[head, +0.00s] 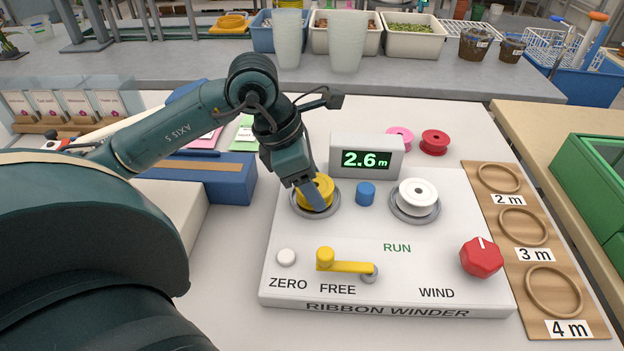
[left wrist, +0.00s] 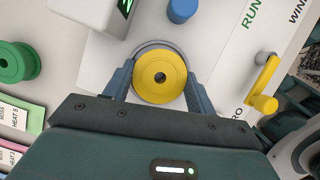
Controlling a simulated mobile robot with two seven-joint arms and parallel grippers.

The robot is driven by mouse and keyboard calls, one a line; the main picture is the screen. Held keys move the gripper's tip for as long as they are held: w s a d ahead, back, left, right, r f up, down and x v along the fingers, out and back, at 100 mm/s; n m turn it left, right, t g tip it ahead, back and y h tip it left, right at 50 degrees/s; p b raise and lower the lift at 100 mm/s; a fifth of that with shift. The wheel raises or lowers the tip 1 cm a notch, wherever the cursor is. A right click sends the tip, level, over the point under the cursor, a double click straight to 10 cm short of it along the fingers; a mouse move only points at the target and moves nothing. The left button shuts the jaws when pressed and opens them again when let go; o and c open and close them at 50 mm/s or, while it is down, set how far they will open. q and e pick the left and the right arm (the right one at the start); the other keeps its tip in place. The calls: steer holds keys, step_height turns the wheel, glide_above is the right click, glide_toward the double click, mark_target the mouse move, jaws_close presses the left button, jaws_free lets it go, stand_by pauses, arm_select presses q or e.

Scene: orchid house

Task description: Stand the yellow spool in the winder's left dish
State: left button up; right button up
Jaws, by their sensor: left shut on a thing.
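The yellow spool (head: 323,187) is at the left dish (head: 306,212) of the ribbon winder (head: 420,265), upright, with the dish's grey rim showing around it. My left gripper (head: 310,192) is shut on the spool from above. In the left wrist view the yellow spool (left wrist: 160,75) sits between the two blue fingers, over the grey dish. I cannot tell whether its base touches the dish floor. A white spool (head: 417,194) stands in the right dish (head: 408,217). My right gripper is not in view.
The winder has a display (head: 367,158) reading 2.6 m, a blue post (head: 365,193), a yellow lever (head: 345,265) at FREE and a red knob (head: 481,257). Pink (head: 400,138) and red (head: 434,142) spools stand behind. A board with rings (head: 509,225) lies on the right.

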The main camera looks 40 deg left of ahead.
arm_select(q)
steer(key=shift+f, duration=0.15)
steer(key=o, duration=0.9)
steer(key=shift+o, duration=0.4)
steer(key=shift+s, duration=0.1)
steer(key=v, duration=1.2)
steer(key=shift+r+p, duration=0.25)
steer(key=shift+p, duration=0.15)
